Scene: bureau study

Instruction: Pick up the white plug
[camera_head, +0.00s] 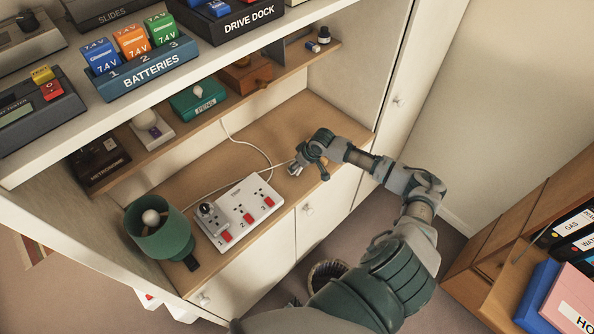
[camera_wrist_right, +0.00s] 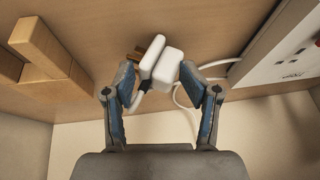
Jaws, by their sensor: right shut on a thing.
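The white plug (camera_wrist_right: 168,68) is between the fingers of my right gripper (camera_wrist_right: 158,74) in the right wrist view, with its brass-coloured prongs pointing away. My right gripper also shows in the head view (camera_head: 297,168), low over the wooden shelf, shut on the plug, which is mostly hidden there. A white cord (camera_head: 262,150) runs along the shelf near it. The white power strip (camera_head: 238,212), with red switches numbered 1, 2 and 3, lies to the left of my right gripper. My left gripper is in neither view.
A dark round plug (camera_head: 207,209) sits in the strip's left socket. A green lamp (camera_head: 160,230) stands at the shelf's left end. Above are a narrow shelf with a green pens box (camera_head: 198,98) and a battery dock (camera_head: 140,70). Bare shelf (camera_head: 296,118) lies behind my right gripper.

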